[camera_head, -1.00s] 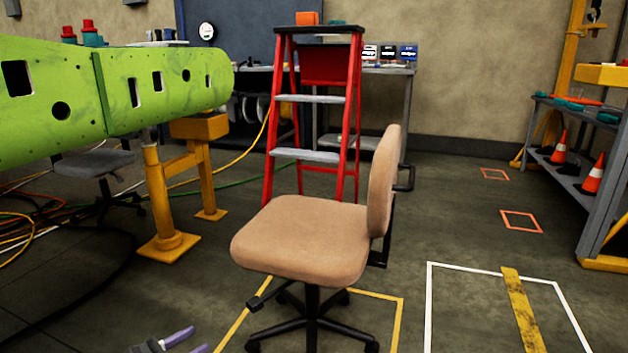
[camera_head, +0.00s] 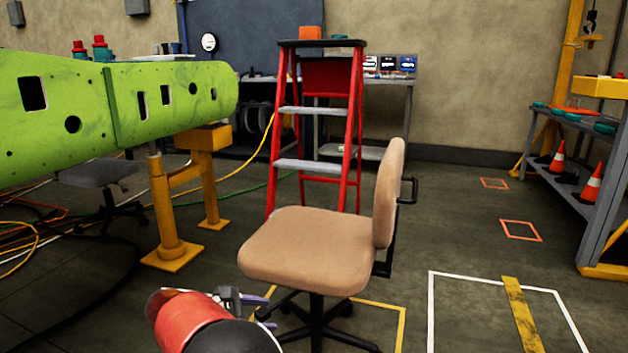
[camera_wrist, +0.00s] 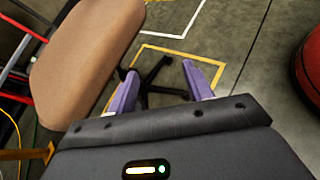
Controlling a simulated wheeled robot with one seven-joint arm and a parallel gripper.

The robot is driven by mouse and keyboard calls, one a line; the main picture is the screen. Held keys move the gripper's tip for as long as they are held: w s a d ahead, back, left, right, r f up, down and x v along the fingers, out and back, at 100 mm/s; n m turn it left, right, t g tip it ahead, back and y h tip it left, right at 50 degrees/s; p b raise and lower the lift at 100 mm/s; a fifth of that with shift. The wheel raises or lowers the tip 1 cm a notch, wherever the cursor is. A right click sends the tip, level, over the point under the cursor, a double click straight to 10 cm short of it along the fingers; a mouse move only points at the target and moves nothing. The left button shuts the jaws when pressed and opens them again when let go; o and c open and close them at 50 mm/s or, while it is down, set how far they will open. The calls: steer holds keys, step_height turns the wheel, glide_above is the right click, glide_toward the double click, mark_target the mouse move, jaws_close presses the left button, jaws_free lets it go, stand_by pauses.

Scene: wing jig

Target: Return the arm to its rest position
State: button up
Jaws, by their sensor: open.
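My gripper (camera_head: 268,298) shows low in the head view, past a red and black part of my arm, in front of the tan office chair (camera_head: 308,250). In the wrist view its two purple fingers (camera_wrist: 160,72) stand apart with nothing between them. Floor and the chair's dark base show beyond them. The tan chair seat (camera_wrist: 85,60) fills the upper left of the wrist view. From these views I cannot tell the exact gap between gripper and chair.
A red stepladder (camera_head: 317,165) stands behind the chair. A green wing panel (camera_head: 60,115) on a yellow stand (camera_head: 165,215) is at left, with cables on the floor. A grey shelf (camera_head: 590,160) with cones is at right. Floor at right front is clear.

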steer(key=s+d+r+m+g+y+p, duration=0.2)
steer(key=s+d+r+m+y, duration=0.4)
steer(key=d, duration=0.5)
steer(key=s+d+r+m+g+y+p, duration=0.15)
steer(key=s+d+r+m, duration=0.25)
steer(key=d+r, duration=0.45)
steer(key=s+d+r+m+t+y+p, duration=0.1)
steer(key=s+d+m, duration=0.3)
steer(key=s, duration=0.5)
steer(key=s+d+r+m+t+y+p, duration=0.1)
steer(key=s+d+m+t+y, duration=0.1)
steer(key=s+m, duration=0.4)
steer(key=s+d+y, duration=0.1)
steer(key=s, duration=0.2)
steer(key=shift+d, duration=0.4)
steer(key=shift+s, duration=0.1)
steer(key=shift+c, duration=0.4)
